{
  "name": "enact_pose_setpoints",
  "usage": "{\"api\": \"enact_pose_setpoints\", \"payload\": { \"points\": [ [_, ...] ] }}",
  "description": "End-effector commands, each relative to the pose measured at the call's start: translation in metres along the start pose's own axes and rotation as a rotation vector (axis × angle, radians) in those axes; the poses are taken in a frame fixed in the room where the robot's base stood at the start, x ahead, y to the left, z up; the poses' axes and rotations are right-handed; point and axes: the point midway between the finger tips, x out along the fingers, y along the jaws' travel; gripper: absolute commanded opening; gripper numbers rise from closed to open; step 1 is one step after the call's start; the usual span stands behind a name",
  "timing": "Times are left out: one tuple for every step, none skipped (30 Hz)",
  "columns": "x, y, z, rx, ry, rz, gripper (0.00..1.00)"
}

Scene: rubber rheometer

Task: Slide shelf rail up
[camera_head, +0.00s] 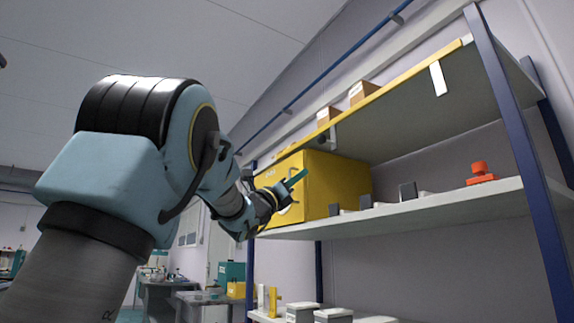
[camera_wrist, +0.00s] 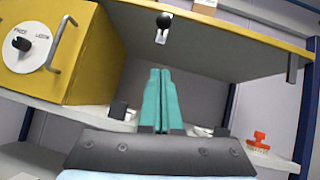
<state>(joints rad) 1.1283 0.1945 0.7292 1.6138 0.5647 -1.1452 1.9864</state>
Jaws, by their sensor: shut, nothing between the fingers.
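The yellow shelf rail (camera_head: 400,83) runs along the front edge of the upper shelf; it also crosses the top of the wrist view (camera_wrist: 232,32). A black knob on a white plate (camera_wrist: 163,25) hangs at the rail. A second white tab (camera_head: 438,78) hangs farther right. My gripper (camera_head: 298,178) is shut and empty, its teal fingers together, in front of the yellow box and below the rail. In the wrist view the fingertips (camera_wrist: 159,72) point toward the space under the upper shelf, apart from the knob and rail.
A yellow box (camera_head: 335,184) with a dial (camera_wrist: 22,44) and a grey handle (camera_wrist: 70,38) stands on the middle shelf (camera_head: 420,212). Small dark-faced blocks and a red object (camera_head: 480,173) stand to its right. Blue posts (camera_head: 520,150) frame the shelving. Brown boxes (camera_head: 362,92) sit on top.

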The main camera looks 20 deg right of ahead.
Motion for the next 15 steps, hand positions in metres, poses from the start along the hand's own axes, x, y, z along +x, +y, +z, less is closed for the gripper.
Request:
{"api": "enact_pose_setpoints", "payload": {
  "points": [
    [0.002, -0.005, -0.001, 0.013, -0.002, -0.015, 0.00],
    [0.002, -0.006, 0.000, 0.017, -0.003, -0.019, 0.00],
    [0.003, -0.006, 0.000, 0.020, -0.003, -0.021, 0.00],
    [0.003, -0.006, 0.001, 0.021, -0.003, -0.021, 0.00],
    [0.002, -0.006, 0.001, 0.021, -0.003, -0.020, 0.00],
    [0.002, -0.006, 0.001, 0.020, -0.003, -0.019, 0.00],
    [0.002, -0.005, 0.001, 0.020, -0.003, -0.019, 0.00],
    [0.002, -0.005, 0.001, 0.019, -0.003, -0.018, 0.00],
    [0.002, -0.005, 0.001, 0.019, -0.003, -0.018, 0.00],
    [0.002, -0.005, 0.001, 0.019, -0.003, -0.018, 0.00],
    [0.003, -0.005, 0.001, 0.019, -0.003, -0.017, 0.00],
    [0.004, -0.005, 0.001, 0.018, -0.003, -0.017, 0.00],
    [0.006, -0.005, 0.001, 0.018, -0.002, -0.017, 0.00],
    [0.008, -0.005, 0.002, 0.018, -0.002, -0.017, 0.00],
    [0.012, -0.005, 0.002, 0.018, -0.002, -0.017, 0.00]
  ]
}}
